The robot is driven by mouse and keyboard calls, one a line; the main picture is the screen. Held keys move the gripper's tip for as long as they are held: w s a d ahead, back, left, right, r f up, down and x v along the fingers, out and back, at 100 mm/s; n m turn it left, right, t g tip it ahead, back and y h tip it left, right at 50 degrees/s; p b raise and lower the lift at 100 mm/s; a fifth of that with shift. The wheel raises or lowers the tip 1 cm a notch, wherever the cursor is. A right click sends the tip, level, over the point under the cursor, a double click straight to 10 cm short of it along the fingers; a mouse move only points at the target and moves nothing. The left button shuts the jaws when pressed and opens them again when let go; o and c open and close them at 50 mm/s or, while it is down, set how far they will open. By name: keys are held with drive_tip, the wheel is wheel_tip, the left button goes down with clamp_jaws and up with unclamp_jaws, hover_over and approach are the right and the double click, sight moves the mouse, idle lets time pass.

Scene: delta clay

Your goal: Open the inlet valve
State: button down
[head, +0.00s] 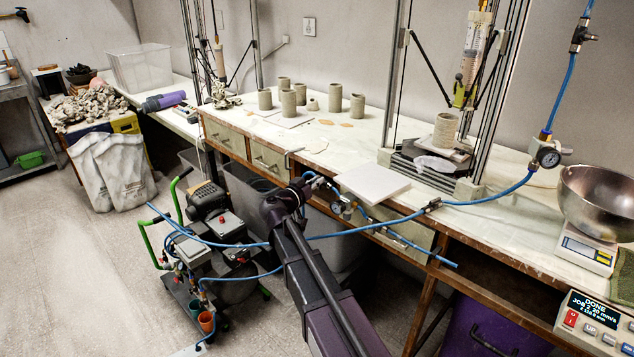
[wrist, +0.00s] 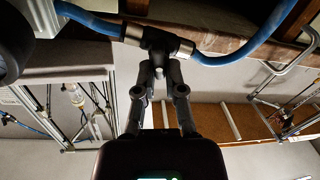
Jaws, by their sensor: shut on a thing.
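A black valve body (wrist: 160,38) with metal end fittings sits in a blue hose (wrist: 232,52) in the wrist view. My gripper (wrist: 160,68) is shut on the valve's lower side in that picture. The fingertips hide the part between them, so I cannot tell how its handle is turned. In the head view my gripper (head: 306,182) is at the front edge of the bench, beside the white board, and the valve is hard to make out there. Another valve (head: 583,36) sits high on a blue hose at the right, apart from my gripper.
The bench (head: 510,215) carries a white board (head: 372,184), several clay pots and a delta frame. A pressure gauge (head: 548,157) and a steel bowl (head: 600,200) stand at its right. Blue hoses cross in front of the bench. A green-handled compressor cart (head: 205,215) stands left of my arm.

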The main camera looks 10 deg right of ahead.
drive_tip(key=n+y+p, duration=0.1)
drive_tip(key=n, duration=0.4)
drive_tip(key=n+y+p, duration=0.1)
drive_tip(key=n, duration=0.3)
drive_tip(key=n+y, duration=0.1)
drive_tip(key=n, duration=0.4)
drive_tip(key=shift+w+a+f+n+t+y+p, duration=0.3)
drive_tip(key=shift+y+p, duration=0.1)
drive_tip(key=c, duration=0.7)
unclamp_jaws()
drive_tip(key=shift+f, duration=0.1)
